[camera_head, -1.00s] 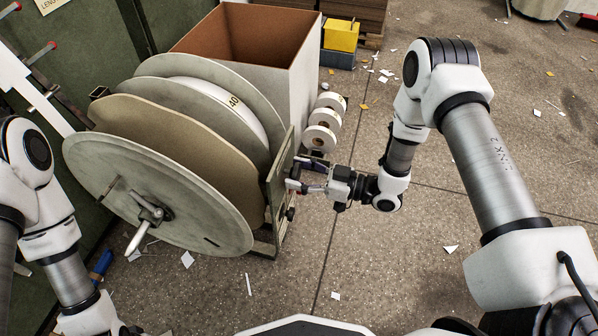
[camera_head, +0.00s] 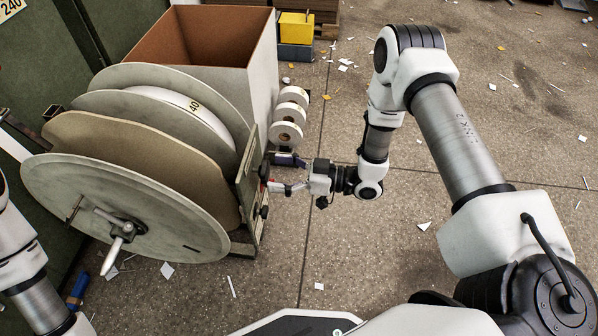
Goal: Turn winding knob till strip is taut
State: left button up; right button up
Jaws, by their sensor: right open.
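A large reel (camera_head: 130,205) with round grey flanges stands on its stand at the left. A white strip roll (camera_head: 165,98) marked 40 sits between its flanges. Dark knobs are on the stand's right side plate; the lower knob (camera_head: 264,212) shows clear, and an upper one (camera_head: 264,170) is close to my fingertips. My right gripper (camera_head: 280,175) is open beside that plate, its fingers pointing left at the upper knob. I cannot tell whether they touch it. My left arm shows at the lower left edge, but its gripper is out of view. The strip's tension cannot be told.
A crank handle (camera_head: 115,245) sticks out of the reel's front flange. An open bin (camera_head: 262,85) stands behind the reel, with several small white rolls (camera_head: 287,133) beside it. A yellow box (camera_head: 296,30) is farther back. The floor at right is open, with paper scraps.

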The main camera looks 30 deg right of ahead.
jog(key=v, duration=0.9)
jog(key=shift+s+d, duration=0.1)
